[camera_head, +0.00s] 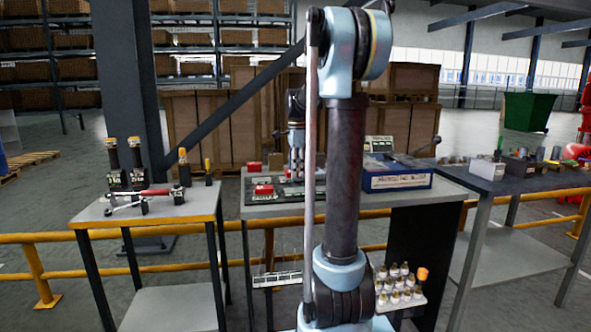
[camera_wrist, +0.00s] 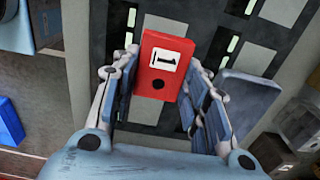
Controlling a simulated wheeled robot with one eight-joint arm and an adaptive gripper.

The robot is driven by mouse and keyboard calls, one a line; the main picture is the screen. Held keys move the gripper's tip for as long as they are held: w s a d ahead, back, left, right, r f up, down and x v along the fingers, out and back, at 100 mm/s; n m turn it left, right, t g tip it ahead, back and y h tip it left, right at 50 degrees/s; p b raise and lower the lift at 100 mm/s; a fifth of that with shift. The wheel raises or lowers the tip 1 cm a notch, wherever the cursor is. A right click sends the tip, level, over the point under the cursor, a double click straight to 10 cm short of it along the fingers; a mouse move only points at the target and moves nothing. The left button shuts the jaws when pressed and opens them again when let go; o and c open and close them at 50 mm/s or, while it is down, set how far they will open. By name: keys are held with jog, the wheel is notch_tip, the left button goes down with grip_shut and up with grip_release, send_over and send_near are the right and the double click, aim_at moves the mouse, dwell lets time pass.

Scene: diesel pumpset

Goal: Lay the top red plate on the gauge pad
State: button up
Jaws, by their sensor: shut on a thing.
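A red plate (camera_wrist: 161,84) with a white label bearing a black mark and a dark round hole is between the fingers in the wrist view. My gripper (camera_wrist: 160,64) is shut on it from both sides. Dark panels (camera_wrist: 220,50) with pale green slots lie beneath it; I cannot tell the height between them. In the head view my gripper (camera_head: 296,172) is over the middle table, partly hidden by my arm. Red pieces show left of it, one farther back (camera_head: 254,167) and one nearer (camera_head: 264,189). I cannot make out which surface is the gauge pad.
A blue box (camera_head: 397,180) stands right of my arm on the middle table (camera_head: 452,190). The left table (camera_head: 190,207) holds a red-handled tool (camera_head: 150,192) and dark upright tools. The right table (camera_head: 525,180) carries several small parts. A yellow rail (camera_head: 160,232) runs behind the tables.

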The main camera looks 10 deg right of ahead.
jog(key=shift+f, duration=0.1)
jog(key=shift+f, duration=2.2)
jog(key=shift+f, duration=0.65)
jog(key=o, duration=1.5)
notch_tip(320, 180, up, 12)
jog(key=shift+f, duration=0.1)
notch_tip(320, 180, up, 6)
send_over(296, 190)
